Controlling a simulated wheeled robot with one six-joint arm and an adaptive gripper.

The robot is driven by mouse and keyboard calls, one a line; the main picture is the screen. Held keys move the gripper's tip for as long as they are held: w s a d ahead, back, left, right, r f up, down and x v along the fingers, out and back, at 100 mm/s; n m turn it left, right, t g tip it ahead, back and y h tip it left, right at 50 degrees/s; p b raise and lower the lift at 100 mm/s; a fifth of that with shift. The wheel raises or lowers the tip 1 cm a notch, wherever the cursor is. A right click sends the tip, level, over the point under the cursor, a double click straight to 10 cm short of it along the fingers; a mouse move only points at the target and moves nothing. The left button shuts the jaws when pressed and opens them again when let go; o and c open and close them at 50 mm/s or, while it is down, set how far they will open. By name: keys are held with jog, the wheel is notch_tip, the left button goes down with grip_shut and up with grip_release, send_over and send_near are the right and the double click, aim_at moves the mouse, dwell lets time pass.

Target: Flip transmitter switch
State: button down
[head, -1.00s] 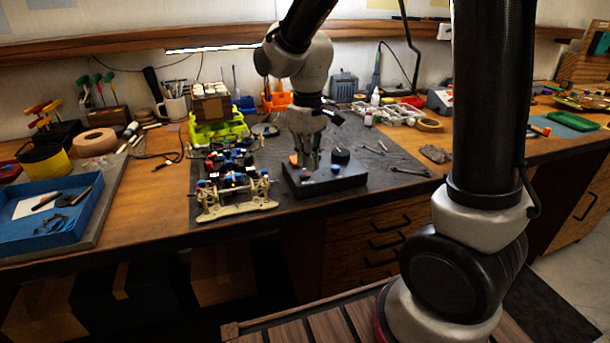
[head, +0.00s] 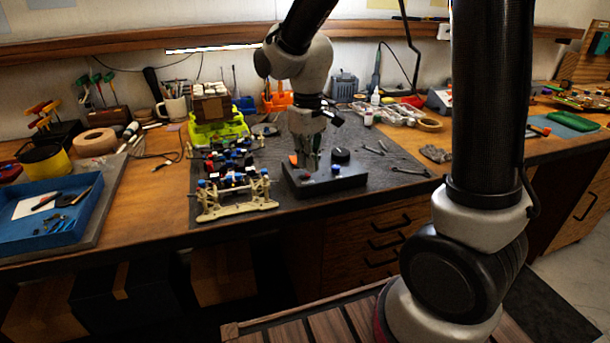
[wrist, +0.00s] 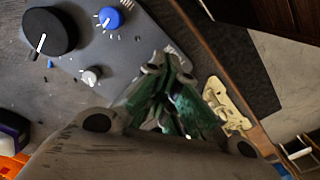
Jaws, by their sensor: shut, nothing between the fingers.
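The transmitter (head: 325,180) is a dark grey box lying flat on the dark mat, with a black knob (head: 341,155), a blue knob (head: 335,169) and an orange part (head: 293,159) on top. In the wrist view its panel (wrist: 133,45) shows a large black knob (wrist: 50,32), a blue knob (wrist: 108,17) and a small grey knob (wrist: 92,76). My gripper (head: 311,168) is shut and empty, pointing down at the panel's top. In the wrist view its green-padded fingers (wrist: 165,95) cover part of the panel. I cannot make out the switch or whether the fingertips touch it.
A blue tray (head: 45,215) lies far left. Thin tools (head: 408,170) lie on the mat to the right, with bare mat around them.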

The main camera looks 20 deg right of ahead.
aim_at(307, 174)
jog(key=shift+f, duration=1)
dwell(0.3)
jog(key=shift+r, duration=3.5)
jog(key=s, duration=0.1)
jog(key=s+d, duration=0.1)
jog(key=s, duration=0.1)
jog(key=shift+s+d+f+m+g, duration=0.1)
jog(key=shift+d+f+m+g, duration=0.2)
jog(key=shift+f+m, duration=0.1)
jog(key=s+d+r+m+t, duration=0.2)
jog(key=s+d+r, duration=0.2)
jog(key=s+d, duration=0.2)
jog(key=s+d+r+m+t, duration=0.3)
jog(key=s+d+r, duration=0.1)
jog(key=s+d, duration=0.3)
jog(key=s, duration=0.2)
jog(key=shift+s+d+r, duration=0.15)
jog(key=shift+s+r, duration=0.2)
jog(key=shift+s, duration=0.05)
